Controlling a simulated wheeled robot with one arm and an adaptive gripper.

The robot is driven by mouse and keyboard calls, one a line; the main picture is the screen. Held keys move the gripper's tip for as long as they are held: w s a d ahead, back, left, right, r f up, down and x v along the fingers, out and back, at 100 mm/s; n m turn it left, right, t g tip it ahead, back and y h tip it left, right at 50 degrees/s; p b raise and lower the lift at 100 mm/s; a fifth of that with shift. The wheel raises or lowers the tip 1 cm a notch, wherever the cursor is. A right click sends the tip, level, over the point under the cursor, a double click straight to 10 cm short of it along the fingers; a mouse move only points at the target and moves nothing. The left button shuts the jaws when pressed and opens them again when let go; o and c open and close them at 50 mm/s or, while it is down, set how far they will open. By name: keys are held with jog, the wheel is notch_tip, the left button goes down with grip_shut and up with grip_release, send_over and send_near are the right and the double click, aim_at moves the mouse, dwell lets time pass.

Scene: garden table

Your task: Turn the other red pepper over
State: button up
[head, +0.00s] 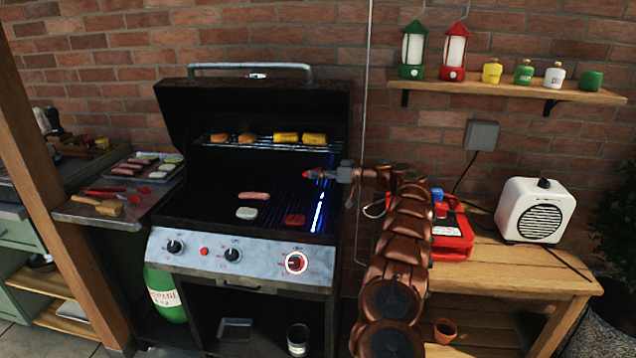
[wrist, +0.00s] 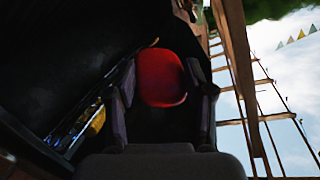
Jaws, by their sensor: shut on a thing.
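One red pepper (wrist: 160,78) is between the two fingers of my gripper (wrist: 162,100) in the wrist view, its broad face toward the camera. In the head view my gripper (head: 326,174) points left over the right part of the grill, and a bit of red shows at its tip. The pepper appears held above the grate (head: 225,180); its underside is hidden. Another red pepper piece (head: 294,220) lies flat on the grate at the front right, below my gripper.
A sausage (head: 254,195) and a pale round piece (head: 246,213) lie mid-grate. The open lid (head: 250,100) stands behind. A side shelf (head: 100,210) at left holds tongs and a food tray.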

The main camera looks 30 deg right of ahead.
aim_at(319, 204)
notch_tip(319, 204, down, 2)
jog(key=n+b, duration=0.4)
jog(key=n, duration=0.1)
jog(key=shift+d+f+b, duration=0.1)
jog(key=shift+f+b, duration=0.15)
jog(key=shift+b, duration=0.15)
notch_tip(319, 204, down, 5)
jog(key=b, duration=0.5)
jog(key=shift+r, duration=0.15)
jog(key=shift+f+b, duration=0.8)
jog(key=o, duration=1.1)
jog(key=v, duration=1.2)
jog(key=shift+f, duration=0.2)
